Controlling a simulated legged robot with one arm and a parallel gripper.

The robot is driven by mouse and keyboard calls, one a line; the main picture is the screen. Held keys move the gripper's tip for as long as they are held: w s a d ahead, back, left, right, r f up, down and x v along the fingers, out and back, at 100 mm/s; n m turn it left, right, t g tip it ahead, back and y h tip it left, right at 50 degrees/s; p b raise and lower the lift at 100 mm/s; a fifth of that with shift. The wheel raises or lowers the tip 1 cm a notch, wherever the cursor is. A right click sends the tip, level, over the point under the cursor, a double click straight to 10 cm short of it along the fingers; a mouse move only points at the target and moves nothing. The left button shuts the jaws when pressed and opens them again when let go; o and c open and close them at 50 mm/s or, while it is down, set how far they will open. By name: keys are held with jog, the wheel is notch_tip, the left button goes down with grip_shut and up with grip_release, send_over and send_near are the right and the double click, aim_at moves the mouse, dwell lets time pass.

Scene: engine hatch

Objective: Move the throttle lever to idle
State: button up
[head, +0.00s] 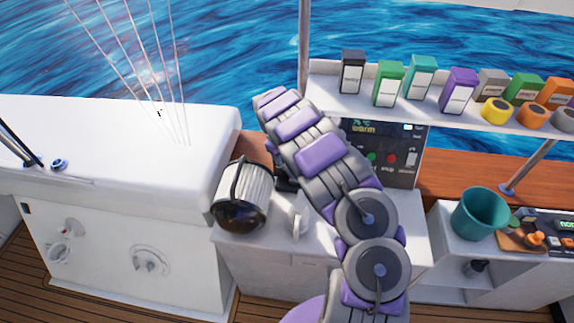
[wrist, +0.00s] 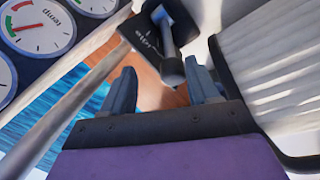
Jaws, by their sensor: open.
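The throttle lever (wrist: 166,42) shows in the wrist view as a grey rod with a rounded dark end. It rises from a dark plate (wrist: 143,36) with partly readable lettering. My gripper (wrist: 160,64) is open, its two blue-grey fingers spread. The lever's rounded end appears in the gap between the fingertips, nearer the right finger; I cannot tell whether it touches. In the head view my arm covers most of this area, and the lever cannot be made out there.
A ribbed white cylinder with a dark rounded end (head: 242,197) stands close left of my arm; its ribs fill the wrist view's right side (wrist: 280,60). Gauges (wrist: 38,27) sit upper left there. A display panel (head: 405,150) is behind my arm. A shelf (head: 440,112) holds boxes; a teal bucket (head: 478,215) stands right.

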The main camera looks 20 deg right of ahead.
aim_at(287, 170)
jog(key=f, duration=0.1)
jog(key=a+f, duration=0.1)
jog(key=f, duration=0.1)
jog(key=a+f, duration=0.1)
jog(key=f, duration=0.1)
jog(key=shift+w+b, duration=0.25)
jog(key=shift+b, duration=0.1)
jog(key=shift+w+d+f, duration=0.15)
jog(key=shift+d+f, duration=0.9)
jog(key=shift+d, duration=0.45)
jog(key=shift+a, duration=0.5)
jog(key=shift+a+r, duration=0.1)
jog(key=shift+a, duration=0.35)
jog(key=c, duration=0.3)
jog(key=shift+d, duration=0.15)
jog(key=c, duration=0.3)
jog(key=shift+d, duration=0.35)
jog(key=c, duration=0.3)
jog(key=shift+c, duration=0.8)
jog(key=shift+a, duration=0.1)
grip_shut()
